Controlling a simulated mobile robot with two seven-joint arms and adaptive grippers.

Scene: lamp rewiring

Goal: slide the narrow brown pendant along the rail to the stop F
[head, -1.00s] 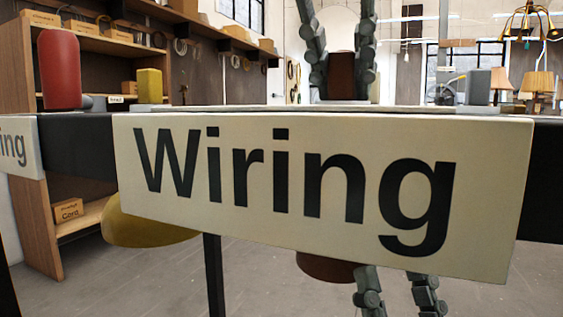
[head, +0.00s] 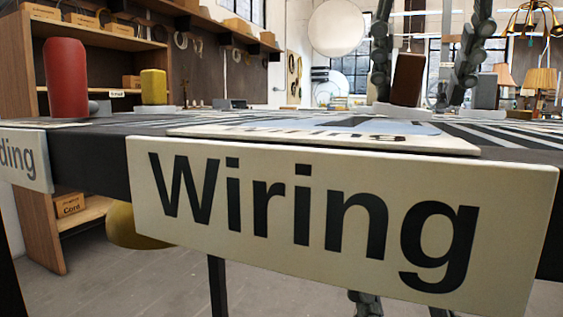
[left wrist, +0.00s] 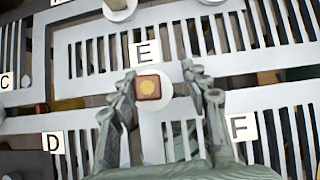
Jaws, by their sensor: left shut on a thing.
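The narrow brown pendant (head: 407,80) stands on a pale round base at the far right of the table in the head view. Label F (left wrist: 243,127) is to the lower right of the pendant. Grey jointed finger parts (head: 366,303) show below the table, mostly cut off.
A red block (head: 66,78) and a yellow block (head: 153,87) stand on the left of the table, and a grey block (head: 485,92) at right. A Wiring sign (head: 325,215) hangs on the front edge. Slotted plates carry labels D (left wrist: 53,142) and C (left wrist: 5,82).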

